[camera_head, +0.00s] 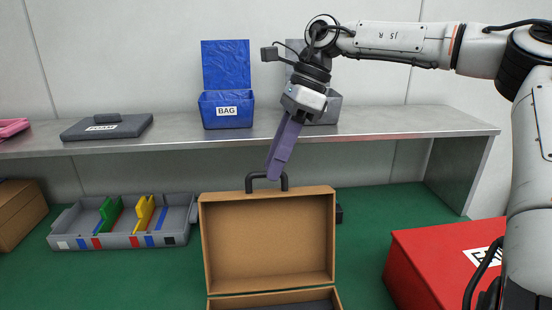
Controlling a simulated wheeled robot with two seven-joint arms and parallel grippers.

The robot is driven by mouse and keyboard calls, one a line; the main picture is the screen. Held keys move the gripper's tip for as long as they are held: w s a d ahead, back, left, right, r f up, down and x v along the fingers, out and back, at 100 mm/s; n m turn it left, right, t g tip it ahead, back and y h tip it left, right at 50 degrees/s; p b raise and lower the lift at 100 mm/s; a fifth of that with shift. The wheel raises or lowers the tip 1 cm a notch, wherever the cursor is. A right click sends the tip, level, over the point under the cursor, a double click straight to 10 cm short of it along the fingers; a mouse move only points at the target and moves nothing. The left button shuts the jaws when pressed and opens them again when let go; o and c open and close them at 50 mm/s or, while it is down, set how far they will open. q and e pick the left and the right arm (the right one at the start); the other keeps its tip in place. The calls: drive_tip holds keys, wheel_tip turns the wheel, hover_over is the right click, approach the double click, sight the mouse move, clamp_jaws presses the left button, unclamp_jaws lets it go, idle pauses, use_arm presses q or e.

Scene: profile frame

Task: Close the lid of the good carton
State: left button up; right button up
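A brown carton (268,245) stands on the green surface at the bottom centre. Its lid is up, showing its inner face, and a dark handle (250,182) is on the lid's top edge. The carton's lower part is mostly cut off by the frame, with something dark inside. My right gripper (274,175) comes in from the upper right, its purple fingers pointing down just above and beside the handle. The fingers look close together, but I cannot tell whether they are shut or touch the handle. My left gripper is not in view.
A grey tray (62,243) with green and yellow dividers sits left of the carton. A red box (425,258) stands at right, a brown box (18,222) at far left. The metal shelf (390,124) behind holds a blue BAG bin (227,97), a grey bin and a dark flat case (88,131).

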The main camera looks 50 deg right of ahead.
clamp_jaws()
